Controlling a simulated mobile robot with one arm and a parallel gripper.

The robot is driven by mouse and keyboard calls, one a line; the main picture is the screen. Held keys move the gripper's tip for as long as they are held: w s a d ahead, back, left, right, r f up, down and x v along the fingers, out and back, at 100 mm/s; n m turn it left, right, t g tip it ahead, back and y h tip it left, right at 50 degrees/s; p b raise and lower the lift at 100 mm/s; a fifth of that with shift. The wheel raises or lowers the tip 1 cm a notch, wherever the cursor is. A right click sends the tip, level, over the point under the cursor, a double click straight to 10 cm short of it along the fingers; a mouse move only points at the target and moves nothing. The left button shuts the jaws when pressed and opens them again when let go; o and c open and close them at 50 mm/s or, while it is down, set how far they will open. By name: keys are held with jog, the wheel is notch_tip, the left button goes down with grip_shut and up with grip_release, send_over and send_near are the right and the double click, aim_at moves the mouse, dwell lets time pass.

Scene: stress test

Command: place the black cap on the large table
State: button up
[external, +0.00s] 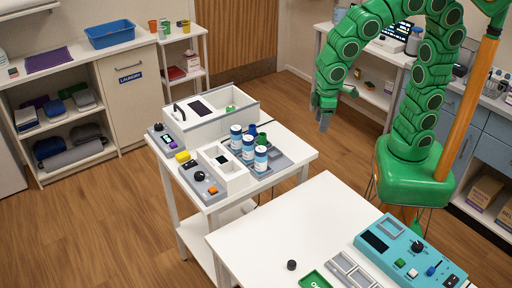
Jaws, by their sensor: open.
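A small round black cap (291,265) sits on the white table (300,215) in the foreground, just left of a green tray. This table looks larger than the white table behind it, though the picture's bottom edge cuts it off. My gripper (325,118) hangs in the air at upper centre, pointing down, well above and behind the cap. It is open, and I see nothing held in it. The fingers are small and partly blend with the green arm.
A green tray (315,280), grey trays (351,271) and a teal control panel (408,255) lie on the front table. The white cart (290,141) behind holds white boxes, blue-and-white bottles (261,160) and a grey panel (200,186). The front table's left part is bare.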

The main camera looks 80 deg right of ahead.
jog(key=s+d+r+m+g, duration=0.1)
jog(key=s+d, duration=0.6)
jog(key=s, duration=0.3)
jog(key=s+d+r+m+g, duration=0.1)
jog(key=s+d, duration=0.7)
jog(key=s, duration=0.2)
jog(key=shift+d+r+m, duration=0.15)
jog(key=shift+m, duration=0.15)
